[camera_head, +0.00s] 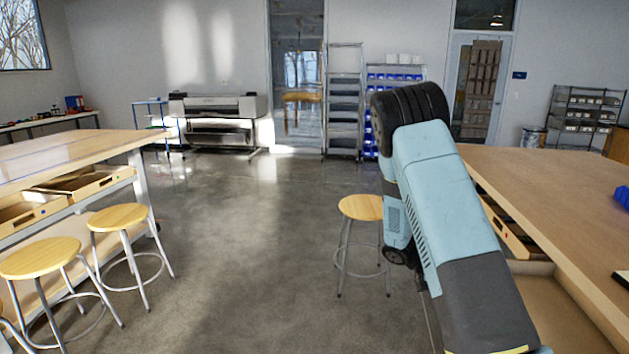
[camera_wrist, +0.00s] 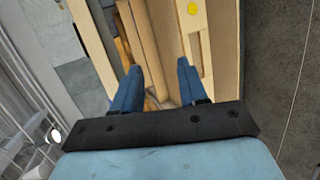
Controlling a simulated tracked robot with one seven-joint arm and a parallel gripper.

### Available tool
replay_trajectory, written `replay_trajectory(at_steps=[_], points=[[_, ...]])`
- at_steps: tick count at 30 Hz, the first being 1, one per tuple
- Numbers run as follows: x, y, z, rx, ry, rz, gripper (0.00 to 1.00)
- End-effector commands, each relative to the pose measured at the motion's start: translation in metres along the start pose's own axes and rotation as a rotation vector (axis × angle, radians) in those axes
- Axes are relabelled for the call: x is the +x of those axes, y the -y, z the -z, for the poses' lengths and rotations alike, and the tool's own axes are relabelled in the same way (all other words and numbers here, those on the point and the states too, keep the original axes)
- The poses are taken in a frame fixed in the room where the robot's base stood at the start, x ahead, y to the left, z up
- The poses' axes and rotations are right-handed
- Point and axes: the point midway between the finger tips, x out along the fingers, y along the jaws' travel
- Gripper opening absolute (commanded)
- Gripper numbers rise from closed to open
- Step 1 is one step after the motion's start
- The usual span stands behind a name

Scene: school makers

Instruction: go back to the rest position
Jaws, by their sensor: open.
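My gripper (camera_wrist: 158,82) shows in the wrist view with its two blue fingers apart and nothing between them. It points at an open wooden drawer (camera_wrist: 222,45) of a workbench; whether it touches the drawer I cannot tell. In the head view my light blue and dark grey arm rises at the right of the picture, in front of the right workbench (camera_head: 560,180). The gripper itself is not visible in the head view.
A stool (camera_head: 362,207) stands just left of my arm. The right bench has an open drawer (camera_head: 505,228) and a blue bin (camera_head: 622,196). Stools (camera_head: 120,217) and a left bench (camera_head: 60,150) with open drawers stand at left. The middle floor (camera_head: 240,240) is clear.

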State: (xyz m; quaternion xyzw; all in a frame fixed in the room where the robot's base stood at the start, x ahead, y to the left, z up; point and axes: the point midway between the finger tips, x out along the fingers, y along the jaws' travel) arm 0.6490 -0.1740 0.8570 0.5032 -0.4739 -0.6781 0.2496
Motion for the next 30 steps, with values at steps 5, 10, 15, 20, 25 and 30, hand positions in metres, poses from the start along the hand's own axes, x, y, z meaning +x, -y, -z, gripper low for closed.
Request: replay_trajectory(at_steps=[5, 10, 15, 20, 25, 30], points=[[-0.024, -0.030, -0.018, 0.000, 0.018, 0.129, 0.43], [-0.044, -0.056, -0.037, -0.006, 0.023, 0.248, 0.43], [-0.063, -0.081, -0.057, -0.014, 0.014, 0.366, 0.43], [-0.081, -0.103, -0.078, -0.022, -0.009, 0.474, 0.43], [-0.099, -0.127, -0.102, -0.031, -0.046, 0.585, 0.43], [-0.115, -0.149, -0.127, -0.040, -0.096, 0.689, 0.43]])
